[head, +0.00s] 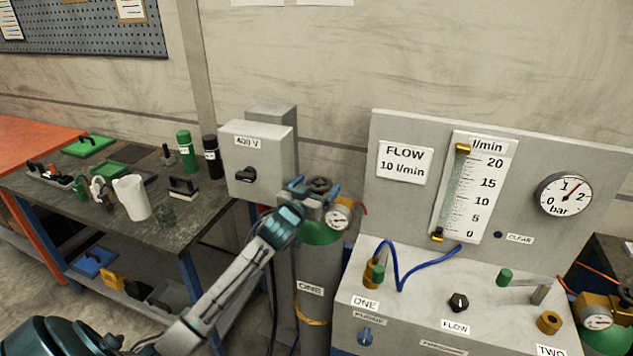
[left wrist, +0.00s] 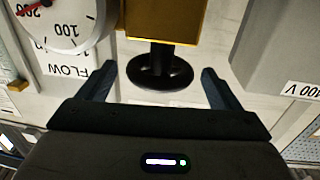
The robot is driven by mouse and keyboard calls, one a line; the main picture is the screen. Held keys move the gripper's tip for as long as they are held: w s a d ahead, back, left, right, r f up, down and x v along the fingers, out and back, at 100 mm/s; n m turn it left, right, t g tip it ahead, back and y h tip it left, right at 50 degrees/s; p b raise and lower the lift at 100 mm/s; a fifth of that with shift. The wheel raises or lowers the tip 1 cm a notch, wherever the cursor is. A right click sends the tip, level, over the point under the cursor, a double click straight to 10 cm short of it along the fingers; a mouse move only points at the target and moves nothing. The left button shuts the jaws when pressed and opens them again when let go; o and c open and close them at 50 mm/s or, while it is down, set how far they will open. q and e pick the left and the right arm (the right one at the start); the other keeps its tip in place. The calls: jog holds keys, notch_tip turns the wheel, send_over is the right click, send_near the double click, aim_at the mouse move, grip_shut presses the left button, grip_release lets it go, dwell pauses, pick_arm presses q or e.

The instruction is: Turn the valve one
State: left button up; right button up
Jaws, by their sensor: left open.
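Gas cylinder ONE (head: 313,270) stands upright beside the bench, with a green shoulder, a round gauge (head: 338,219) and a black handwheel valve (head: 319,185) on top. My left gripper (head: 313,189) is at the top of this cylinder, its blue fingers open on either side of the handwheel. In the left wrist view the black handwheel (left wrist: 160,76) lies between the two spread fingers (left wrist: 157,86), with a visible gap on each side. A brass valve body (left wrist: 165,22) is just beyond it. The wheel is not gripped. My right gripper is not in view.
A grey 400 V box (head: 257,160) with a black knob stands close left of the cylinder. A flow panel (head: 415,210) stands to the right, with a blue hose (head: 398,270). A dark bench (head: 100,215) holds bottles and a white jug (head: 132,197).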

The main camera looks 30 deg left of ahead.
pick_arm(q)
jog(key=shift+w, duration=0.2)
jog(key=c, duration=1)
